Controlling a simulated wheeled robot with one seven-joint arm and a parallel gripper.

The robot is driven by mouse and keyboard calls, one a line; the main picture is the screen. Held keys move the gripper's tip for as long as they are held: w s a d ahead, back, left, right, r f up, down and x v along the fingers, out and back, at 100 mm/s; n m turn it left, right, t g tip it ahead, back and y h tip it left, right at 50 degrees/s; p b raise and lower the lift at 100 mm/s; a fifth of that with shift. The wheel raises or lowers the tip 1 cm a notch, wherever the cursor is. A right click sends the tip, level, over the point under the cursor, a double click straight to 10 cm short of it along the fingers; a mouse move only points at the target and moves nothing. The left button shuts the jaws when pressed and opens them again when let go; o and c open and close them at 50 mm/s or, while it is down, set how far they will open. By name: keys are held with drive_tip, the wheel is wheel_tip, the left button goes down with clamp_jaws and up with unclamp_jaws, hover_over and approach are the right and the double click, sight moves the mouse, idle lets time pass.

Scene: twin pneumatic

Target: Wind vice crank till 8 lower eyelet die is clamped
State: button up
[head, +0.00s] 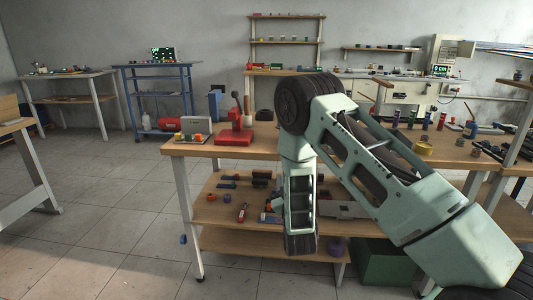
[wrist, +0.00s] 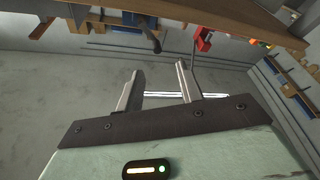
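A red bench device (head: 235,137) with an upright black lever stands on the left part of the wooden workbench top. It may be the vice or a press; I cannot tell. A red part (wrist: 203,40) with a thin rod shows near the bench edge in the wrist view; I cannot tell whether it is the same device. No lower eyelet die or number 8 can be made out. My gripper (wrist: 158,88) is open and empty, its two fingers apart with only background between them. In the head view my arm hangs in front of the bench and my gripper's fingers cannot be made out.
The workbench (head: 185,150) has a lower shelf (head: 225,215) with several small tools and parts. Small coloured cylinders (head: 427,120) stand on its right part, partly behind my arm. A green box (head: 385,265) is under the bench. The tiled floor (head: 110,220) at left is clear.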

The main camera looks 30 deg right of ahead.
drive_tip(key=shift+t, duration=0.3)
drive_tip(key=p+x, duration=0.1)
drive_tip(key=x, duration=0.7)
drive_tip(key=p+x, duration=0.1)
drive_tip(key=x, duration=0.7)
drive_tip(key=shift+w+d+r, duration=0.15)
drive_tip(key=shift+d+r, duration=0.1)
drive_tip(key=shift+d, duration=0.1)
clamp_jaws()
